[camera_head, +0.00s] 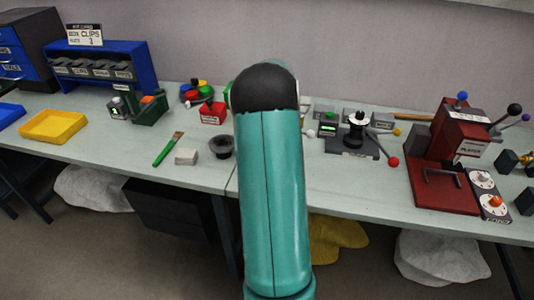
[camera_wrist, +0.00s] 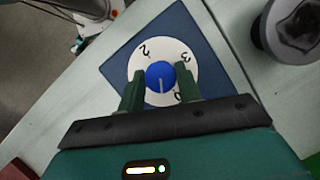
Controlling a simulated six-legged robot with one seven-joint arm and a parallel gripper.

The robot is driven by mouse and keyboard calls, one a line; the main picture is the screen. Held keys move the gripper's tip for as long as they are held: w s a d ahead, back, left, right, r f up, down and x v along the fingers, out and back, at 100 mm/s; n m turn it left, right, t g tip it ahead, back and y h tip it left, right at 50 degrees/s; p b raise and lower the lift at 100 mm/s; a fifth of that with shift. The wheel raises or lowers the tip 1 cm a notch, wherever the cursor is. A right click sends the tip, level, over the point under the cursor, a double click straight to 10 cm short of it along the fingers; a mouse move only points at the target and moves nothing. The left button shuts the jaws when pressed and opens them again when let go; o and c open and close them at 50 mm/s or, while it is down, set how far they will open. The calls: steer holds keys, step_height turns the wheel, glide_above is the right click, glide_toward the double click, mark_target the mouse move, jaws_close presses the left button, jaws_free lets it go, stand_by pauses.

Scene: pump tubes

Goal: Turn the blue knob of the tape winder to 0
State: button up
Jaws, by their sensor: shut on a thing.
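In the wrist view the blue knob (camera_wrist: 160,75) sits at the middle of a round white dial (camera_wrist: 136,62) on a dark blue plate (camera_wrist: 195,36). The digits 2 and 3 show on the dial's upper part. A partly covered digit, which looks like 0, shows at lower right. A pale line on the knob points down in the picture, left of that digit. My gripper (camera_wrist: 160,84) is shut on the knob, one green finger on each side. The fingers hide the dial's lower left. In the head view my arm hides the gripper and knob.
A round grey metal part (camera_wrist: 290,28) stands at upper right in the wrist view. In the head view a black device (camera_head: 352,143) with a red-ended lever and a red press (camera_head: 440,160) stand right of my arm. A dark bowl (camera_head: 222,147) stands left.

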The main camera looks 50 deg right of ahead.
steer(key=shift+w, duration=0.1)
steer(key=n+g, duration=0.1)
steer(key=n, duration=0.2)
steer(key=o, duration=0.8)
steer(key=shift+o, duration=0.2)
